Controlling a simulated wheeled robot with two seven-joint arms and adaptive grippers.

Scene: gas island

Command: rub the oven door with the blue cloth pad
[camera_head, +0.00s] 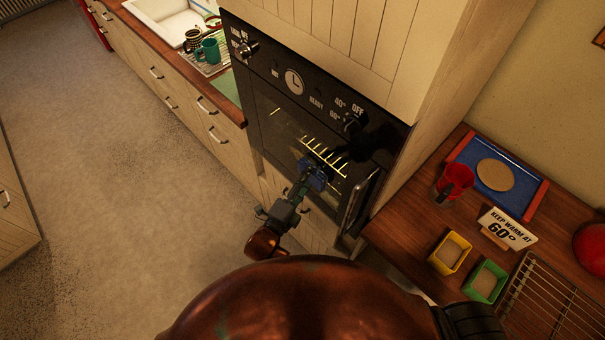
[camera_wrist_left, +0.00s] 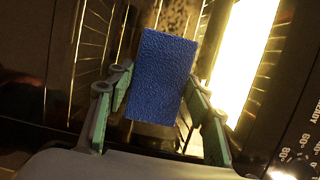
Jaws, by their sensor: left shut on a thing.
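The oven door (camera_head: 272,116) is dark glass in a black built-in oven, with lit racks showing through it. The blue cloth pad (camera_head: 317,172) is a small blue block in front of the glass. My left gripper (camera_head: 308,182) is shut on the pad and holds it at the door. In the left wrist view the pad (camera_wrist_left: 161,76) sits between the two green fingers, with the glass and racks behind it. I cannot tell whether the pad touches the glass. The door handle (camera_head: 356,205) is a metal bar at the door's right side. My right gripper is not in view.
The oven's control panel (camera_head: 294,82) has a clock and knobs above the door. Open floor lies left.

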